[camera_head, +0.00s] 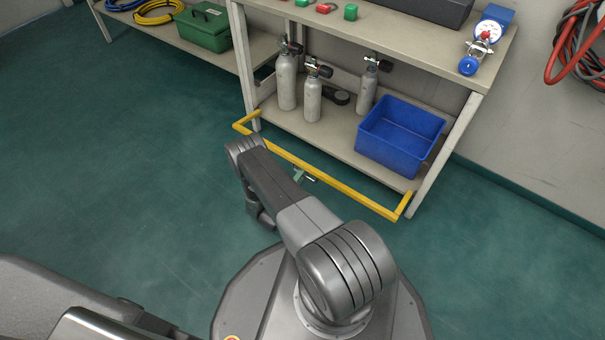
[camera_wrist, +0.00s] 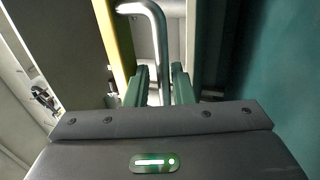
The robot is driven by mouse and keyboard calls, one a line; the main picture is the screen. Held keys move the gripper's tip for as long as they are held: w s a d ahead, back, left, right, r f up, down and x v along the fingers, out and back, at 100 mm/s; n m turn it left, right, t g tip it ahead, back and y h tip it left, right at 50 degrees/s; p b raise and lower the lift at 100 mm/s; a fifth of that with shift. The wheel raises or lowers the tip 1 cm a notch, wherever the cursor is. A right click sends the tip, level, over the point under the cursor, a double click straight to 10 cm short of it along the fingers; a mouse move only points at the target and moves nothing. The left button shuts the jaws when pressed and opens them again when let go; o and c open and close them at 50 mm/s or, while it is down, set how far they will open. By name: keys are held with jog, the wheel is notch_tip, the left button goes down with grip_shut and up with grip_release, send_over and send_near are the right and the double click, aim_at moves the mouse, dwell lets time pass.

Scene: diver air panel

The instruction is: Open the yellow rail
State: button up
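The yellow rail (camera_head: 335,183) runs across the front of the lower shelf, with a short arm at each end reaching back to the bench legs. It also shows as a yellow strip in the wrist view (camera_wrist: 113,45). A bent metal handle (camera_wrist: 157,30) is beside the rail in the wrist view. My gripper (camera_wrist: 159,73) has its green fingers on either side of the handle's bar, with gaps showing, so it looks open around it. In the head view my gripper (camera_head: 300,177) is partly hidden behind my arm, near the rail's middle.
The lower shelf (camera_head: 330,135) holds several grey cylinders (camera_head: 312,95) and a blue crate (camera_head: 398,135). The bench top (camera_head: 400,35) carries a gauge with a blue knob (camera_head: 482,45). A green case (camera_head: 203,27) stands on the left bench. The floor (camera_head: 130,150) at left is clear.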

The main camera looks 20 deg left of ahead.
jog(key=s+a, duration=0.4)
jog(key=s, duration=0.8)
jog(key=shift+s+a+f, duration=0.2)
